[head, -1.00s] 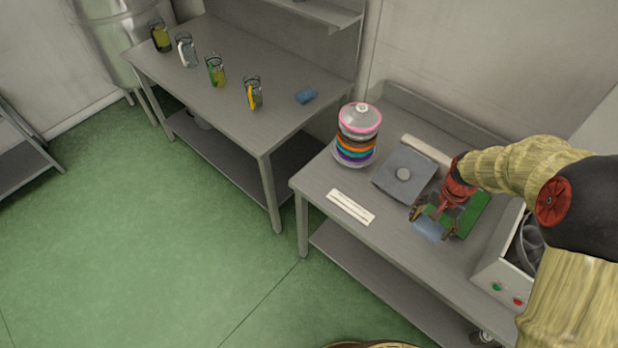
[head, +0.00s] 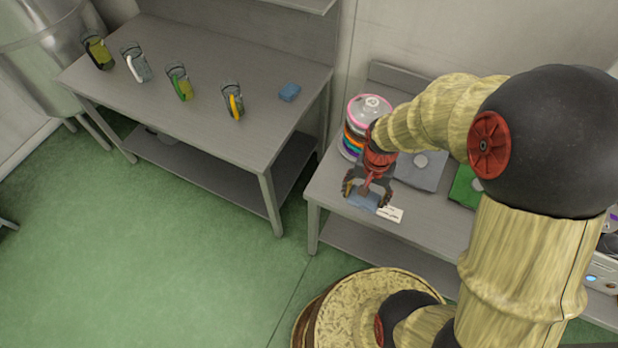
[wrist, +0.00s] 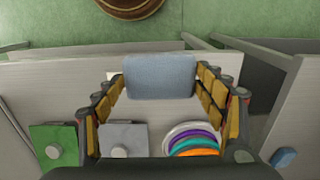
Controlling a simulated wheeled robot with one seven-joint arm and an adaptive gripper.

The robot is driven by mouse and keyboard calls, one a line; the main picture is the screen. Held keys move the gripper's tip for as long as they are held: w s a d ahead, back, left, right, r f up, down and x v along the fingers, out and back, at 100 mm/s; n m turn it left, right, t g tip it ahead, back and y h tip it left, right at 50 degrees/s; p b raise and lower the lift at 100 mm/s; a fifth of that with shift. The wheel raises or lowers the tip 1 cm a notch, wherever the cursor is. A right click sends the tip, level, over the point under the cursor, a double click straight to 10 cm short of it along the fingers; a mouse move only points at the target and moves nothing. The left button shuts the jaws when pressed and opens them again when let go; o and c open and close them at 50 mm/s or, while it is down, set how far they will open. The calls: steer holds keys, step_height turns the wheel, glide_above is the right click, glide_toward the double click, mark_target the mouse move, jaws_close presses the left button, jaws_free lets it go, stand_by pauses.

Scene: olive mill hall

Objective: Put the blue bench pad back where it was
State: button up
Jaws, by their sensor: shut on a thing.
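My gripper (head: 366,194) is shut on a blue pad (head: 362,201), gripping it by two opposite edges. The pad also shows between the fingers in the wrist view (wrist: 160,76). It is held over the left front part of the right-hand bench (head: 335,190), in front of the stack of coloured rings. I cannot tell the height of the pad above the bench. A smaller blue block (head: 289,92) lies on the left-hand bench (head: 215,135), and it shows at the lower right of the wrist view (wrist: 284,158).
A grey plate with a round knob (head: 432,178) and a green one (head: 462,188) lie on the right-hand bench. The ring stack (head: 368,108) stands left of them. A white strip (head: 392,214) lies near the front edge. Several glass jugs with coloured handles stand on the left-hand bench.

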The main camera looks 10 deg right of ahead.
steer(key=w+a+f, duration=0.1)
steer(key=w+f, duration=0.2)
steer(key=w, duration=0.1)
steer(key=w+a+f+b, duration=0.1)
steer(key=w+a+f, duration=0.1)
steer(key=w+f, duration=0.1)
steer(key=w+a+f+b, duration=0.1)
steer(key=w+f, duration=0.2)
steer(key=w, duration=0.2)
steer(key=shift+w+a+f, duration=0.25)
steer(key=shift+w, duration=0.15)
steer(key=shift+w+a+f+b, duration=0.1)
steer(key=shift+w+f+b, duration=0.2)
steer(key=shift+f, duration=0.2)
steer(key=shift+f+b, duration=0.3)
steer(key=shift+f, duration=1)
steer(key=shift+f, duration=0.2)
steer(key=o, duration=1.2)
steer(key=shift+r, duration=0.1)
